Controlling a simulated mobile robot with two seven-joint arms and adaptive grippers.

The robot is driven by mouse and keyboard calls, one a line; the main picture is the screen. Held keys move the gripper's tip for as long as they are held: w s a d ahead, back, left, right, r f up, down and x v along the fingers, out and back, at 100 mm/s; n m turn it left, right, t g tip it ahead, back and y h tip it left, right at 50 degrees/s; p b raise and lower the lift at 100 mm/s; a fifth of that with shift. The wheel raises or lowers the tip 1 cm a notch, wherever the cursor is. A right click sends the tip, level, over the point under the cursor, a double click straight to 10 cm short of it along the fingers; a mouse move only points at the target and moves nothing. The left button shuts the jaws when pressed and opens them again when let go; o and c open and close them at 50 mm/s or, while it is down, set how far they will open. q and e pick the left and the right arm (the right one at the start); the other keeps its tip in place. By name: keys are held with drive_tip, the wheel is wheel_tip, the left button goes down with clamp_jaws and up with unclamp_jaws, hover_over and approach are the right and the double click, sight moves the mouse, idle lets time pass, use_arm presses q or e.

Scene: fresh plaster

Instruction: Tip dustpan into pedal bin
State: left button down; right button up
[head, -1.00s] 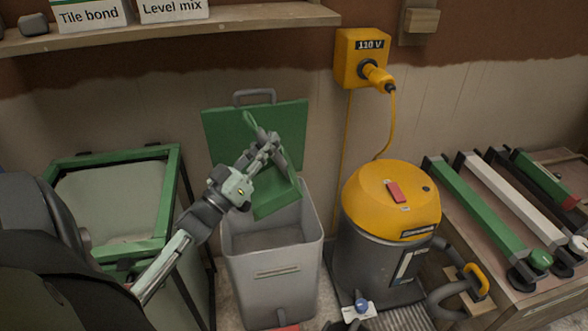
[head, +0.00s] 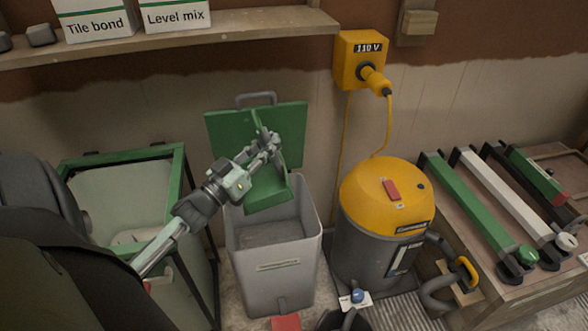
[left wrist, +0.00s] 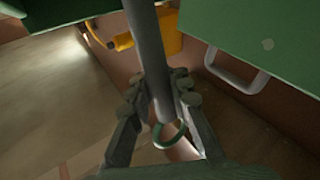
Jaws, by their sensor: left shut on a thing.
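The pedal bin (head: 272,262) is a grey box standing open on the floor, its green lid (head: 228,135) raised behind it with a grey handle. My left gripper (head: 266,146) is above the bin, in front of the lid. It is shut on the grey handle (left wrist: 150,50) of the green dustpan (head: 266,194). The dustpan is tilted, with its pan hanging down over the bin opening. In the left wrist view the fingers (left wrist: 160,100) close around the handle. The part of the bin I see inside looks empty, but its bottom is partly hidden. My right gripper is not in view.
A yellow and grey vacuum (head: 388,215) stands right of the bin. A green-framed stand (head: 180,190) is at the left. A bench with levels (head: 470,205) is at the right. A shelf (head: 230,28) runs above, and a yellow 110 V socket (head: 350,65) is on the wall.

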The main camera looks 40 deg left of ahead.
use_arm(q)
drive_tip(key=shift+r+m+g+p, duration=0.3)
drive_tip(key=shift+r+p, duration=0.05)
drive_tip(key=shift+p, duration=0.55)
drive_tip(key=shift+r+m+g+h, duration=0.2)
drive_tip(key=shift+m+g+h, duration=0.1)
drive_tip(key=shift+m+g, duration=0.1)
drive_tip(key=shift+r+m+g, duration=0.2)
drive_tip(key=shift+m+g, duration=0.2)
drive_tip(key=shift+g, duration=0.3)
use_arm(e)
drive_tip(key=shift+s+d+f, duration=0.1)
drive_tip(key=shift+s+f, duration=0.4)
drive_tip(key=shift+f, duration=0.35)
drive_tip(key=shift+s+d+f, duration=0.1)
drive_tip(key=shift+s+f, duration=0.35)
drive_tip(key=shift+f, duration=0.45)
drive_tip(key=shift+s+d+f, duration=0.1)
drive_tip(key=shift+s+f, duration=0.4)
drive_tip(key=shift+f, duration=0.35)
